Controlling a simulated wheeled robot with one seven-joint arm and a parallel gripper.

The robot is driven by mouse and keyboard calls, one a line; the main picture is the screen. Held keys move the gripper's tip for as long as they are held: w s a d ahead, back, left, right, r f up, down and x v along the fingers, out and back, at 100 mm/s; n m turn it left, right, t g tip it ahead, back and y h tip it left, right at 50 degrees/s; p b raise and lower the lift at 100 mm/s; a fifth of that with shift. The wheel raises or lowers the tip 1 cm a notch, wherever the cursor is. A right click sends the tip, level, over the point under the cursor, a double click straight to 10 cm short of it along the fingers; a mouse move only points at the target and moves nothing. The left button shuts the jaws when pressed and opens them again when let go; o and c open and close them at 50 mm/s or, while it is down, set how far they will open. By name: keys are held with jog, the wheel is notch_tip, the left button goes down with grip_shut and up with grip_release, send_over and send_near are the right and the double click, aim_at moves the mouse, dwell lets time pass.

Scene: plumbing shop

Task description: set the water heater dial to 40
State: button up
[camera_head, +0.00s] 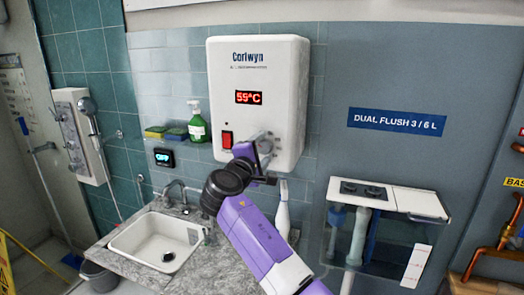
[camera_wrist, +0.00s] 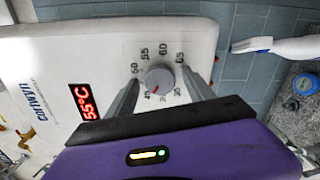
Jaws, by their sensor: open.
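The white water heater (camera_head: 258,90) hangs on the tiled wall, and its red display (camera_head: 249,97) reads 55°C. In the wrist view the round grey dial (camera_wrist: 160,77) sits on the heater's face, ringed by printed numbers. A red mark on the dial points toward the lower left of that picture; the number beside it is hard to read. My gripper (camera_wrist: 159,84) is open, with one finger on each side of the dial; I cannot tell whether either touches it. In the head view my gripper (camera_head: 264,152) is in front of the heater's lower right and largely hides the dial.
A red switch (camera_head: 227,139) is left of my gripper. A green soap bottle (camera_head: 197,123) stands left of the heater. A sink (camera_head: 157,240) is below. A white spray-like bottle (camera_head: 283,210) is under the heater; a cistern display (camera_head: 375,230) stands to the right.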

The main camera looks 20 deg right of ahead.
jog(key=b+v, duration=0.2)
jog(key=v, duration=0.5)
jog(key=shift+s+a, duration=0.2)
